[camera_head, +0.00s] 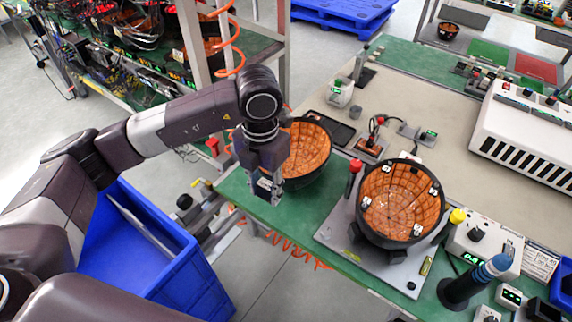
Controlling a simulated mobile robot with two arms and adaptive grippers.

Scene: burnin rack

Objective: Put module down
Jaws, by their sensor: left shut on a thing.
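A bowl-shaped module (308,147) with a dark shell and an orange tiled inside is at the left end of the workbench. My left gripper (270,193) points down at its left side and is shut on its rim; the gripper hides part of that side. I cannot tell whether the module's underside touches the bench. A second, similar module (402,199) sits in a fixture on a grey plate (352,241), to the right and nearer. My right gripper is out of view.
A blue bin (165,262) stands on the floor at left. A rack (130,96) stands behind my arm.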

